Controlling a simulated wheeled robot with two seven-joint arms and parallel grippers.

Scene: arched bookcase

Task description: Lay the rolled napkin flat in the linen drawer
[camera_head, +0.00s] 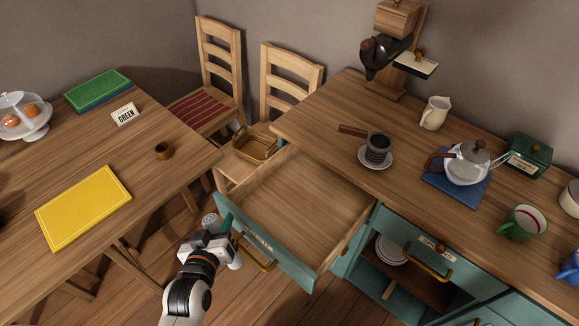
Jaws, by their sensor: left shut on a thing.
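The linen drawer (310,196) is pulled open from the wooden counter. It has a teal front, a brass handle and a bare wooden inside that looks empty. My left gripper (222,243) is just outside the drawer's front, near its left end and the handle. It is shut on a pale roll, which looks like the rolled napkin (236,262). One end shows below right of the jaws and the other above them; the middle is hidden by the gripper. I cannot tell if the roll touches the drawer front. My right gripper is out of view.
A wicker basket (255,146) sits on a chair behind the drawer. The counter holds a black pot on a saucer (375,162), a glass teapot (466,165) and mugs. An open cabinet (405,275) is right of the drawer. The left table (140,205) holds a yellow book (83,208).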

